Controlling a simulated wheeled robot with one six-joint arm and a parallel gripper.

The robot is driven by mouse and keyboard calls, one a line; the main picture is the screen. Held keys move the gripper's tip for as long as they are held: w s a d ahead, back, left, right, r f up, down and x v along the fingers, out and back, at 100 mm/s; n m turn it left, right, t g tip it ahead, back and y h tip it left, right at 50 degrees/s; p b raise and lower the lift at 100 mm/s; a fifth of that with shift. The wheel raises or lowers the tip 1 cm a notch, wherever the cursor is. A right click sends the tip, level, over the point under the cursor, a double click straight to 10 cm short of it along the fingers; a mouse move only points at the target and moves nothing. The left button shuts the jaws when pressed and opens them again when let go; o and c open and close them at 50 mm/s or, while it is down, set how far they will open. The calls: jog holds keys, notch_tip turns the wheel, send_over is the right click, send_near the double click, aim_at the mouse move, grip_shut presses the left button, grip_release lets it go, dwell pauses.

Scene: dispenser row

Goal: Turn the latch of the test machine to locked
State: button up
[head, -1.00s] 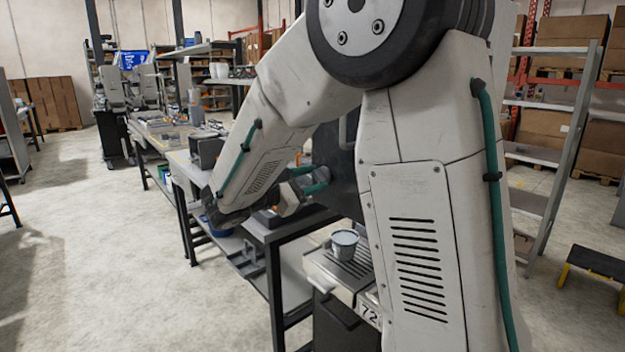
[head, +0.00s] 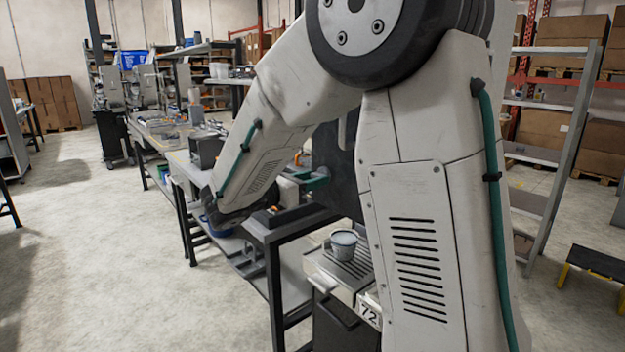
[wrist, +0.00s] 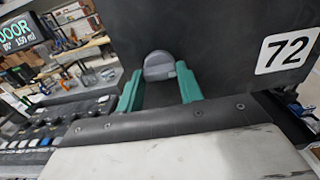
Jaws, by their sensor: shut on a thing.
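The machine's dark panel (wrist: 225,35) fills the upper right of the wrist view and carries a white plate reading 72. A grey rounded latch (wrist: 158,66) sticks out of the panel between the green fingers of my gripper (wrist: 160,72). The fingers are shut on the latch, one on each side. In the head view my gripper (head: 316,179) is at the dark panel (head: 333,150), and the latch is hidden there. Whether the latch stands at locked cannot be read.
A display (wrist: 17,35) with green letters, partly reading DOOR, is at the wrist view's upper left. A grey cup (head: 343,243) stands on the slatted tray below my gripper. Cluttered workbenches (head: 165,135) stretch away behind. Open floor lies at the left.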

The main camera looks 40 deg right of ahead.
jog(key=shift+w+a+r, duration=0.1)
jog(key=shift+w, duration=0.05)
jog(key=o, duration=1)
jog(key=a, duration=0.7)
jog(key=shift+s+a, duration=0.2)
jog(key=shift+a, duration=0.2)
